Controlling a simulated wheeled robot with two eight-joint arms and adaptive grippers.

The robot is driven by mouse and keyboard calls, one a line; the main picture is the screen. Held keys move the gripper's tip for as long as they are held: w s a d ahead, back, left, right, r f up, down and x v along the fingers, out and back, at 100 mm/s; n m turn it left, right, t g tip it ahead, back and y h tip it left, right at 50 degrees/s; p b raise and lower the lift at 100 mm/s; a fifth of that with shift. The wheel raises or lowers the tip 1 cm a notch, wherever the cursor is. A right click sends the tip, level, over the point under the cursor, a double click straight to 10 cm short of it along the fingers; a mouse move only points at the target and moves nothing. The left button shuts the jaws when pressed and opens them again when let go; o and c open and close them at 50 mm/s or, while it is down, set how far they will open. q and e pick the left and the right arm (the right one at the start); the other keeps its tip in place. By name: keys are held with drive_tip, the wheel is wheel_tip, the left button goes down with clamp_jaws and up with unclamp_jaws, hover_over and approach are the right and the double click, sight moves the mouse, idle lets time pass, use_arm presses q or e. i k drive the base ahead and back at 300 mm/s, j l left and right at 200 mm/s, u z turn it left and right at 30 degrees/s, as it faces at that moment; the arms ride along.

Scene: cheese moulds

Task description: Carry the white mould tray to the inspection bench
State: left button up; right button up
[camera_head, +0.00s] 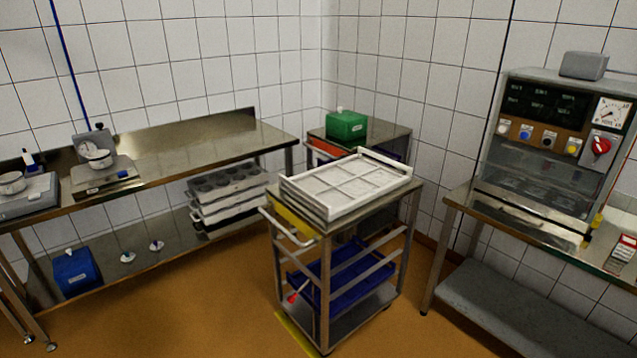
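The white mould tray (352,187) lies on top of a steel trolley (372,221) in the middle of the view. It is a shallow rectangular tray with raised sides and a grid of dividers, and it seems to rest on another tray or stack. A long steel bench (206,144) with scales stands along the left wall. Another steel bench (463,200) with a control machine stands at the right. I cannot tell which is the inspection bench. Neither of my grippers is in view.
A green box (346,125) sits on a small steel table in the back corner. Stacked mould trays (229,193) and a blue box (76,271) are on the left bench's lower shelf. A blue crate (340,262) is inside the trolley. Orange floor (190,310) lies clear at front left.

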sight(190, 154)
drive_tip(key=i+l+u, duration=0.5)
drive_tip(key=l+u, duration=0.35)
drive_tip(key=j, duration=0.1)
